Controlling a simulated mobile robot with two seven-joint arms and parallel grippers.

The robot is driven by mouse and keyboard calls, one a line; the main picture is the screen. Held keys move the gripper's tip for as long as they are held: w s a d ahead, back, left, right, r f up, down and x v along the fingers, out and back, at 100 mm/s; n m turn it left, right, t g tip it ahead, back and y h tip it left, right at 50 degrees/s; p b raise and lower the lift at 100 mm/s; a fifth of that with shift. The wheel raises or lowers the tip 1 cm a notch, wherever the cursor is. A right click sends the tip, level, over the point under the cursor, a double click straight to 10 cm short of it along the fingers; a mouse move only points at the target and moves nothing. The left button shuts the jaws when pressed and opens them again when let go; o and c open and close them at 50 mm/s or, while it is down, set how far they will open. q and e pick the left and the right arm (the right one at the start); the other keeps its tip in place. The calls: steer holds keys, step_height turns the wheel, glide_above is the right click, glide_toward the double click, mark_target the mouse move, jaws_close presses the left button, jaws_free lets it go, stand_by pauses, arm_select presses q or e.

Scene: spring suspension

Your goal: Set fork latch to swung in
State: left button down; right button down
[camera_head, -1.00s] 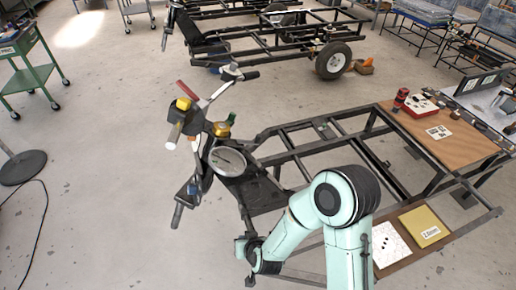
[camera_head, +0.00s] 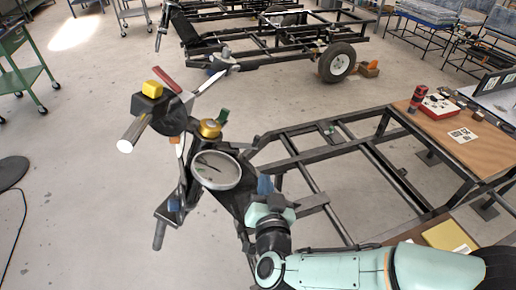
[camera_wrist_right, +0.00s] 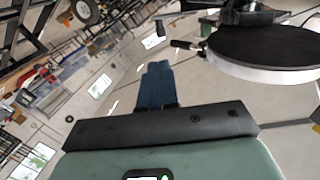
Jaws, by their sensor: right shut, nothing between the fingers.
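The front fork and handlebar assembly stands at the left end of the black frame (camera_head: 345,143) in the head view. It carries a round silver dial (camera_head: 215,170), a gold dome (camera_head: 208,128), a small green part (camera_head: 223,116), a yellow block (camera_head: 152,89) and a red lever (camera_head: 167,79). I cannot tell which part is the fork latch. My right gripper (camera_head: 265,184) is just right of the dial, its blue fingers shut and empty. In the right wrist view its fingers (camera_wrist_right: 155,85) are together, and a round disc (camera_wrist_right: 265,46) is close at upper right. My left gripper is not in view.
A brown board (camera_head: 455,133) with a red box (camera_head: 438,107) lies on the frame at right. A yellow box (camera_head: 447,236) lies lower right. A second wheeled frame (camera_head: 275,50) stands behind, and a green cart (camera_head: 20,65) at far left.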

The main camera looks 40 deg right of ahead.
mark_target(258, 142)
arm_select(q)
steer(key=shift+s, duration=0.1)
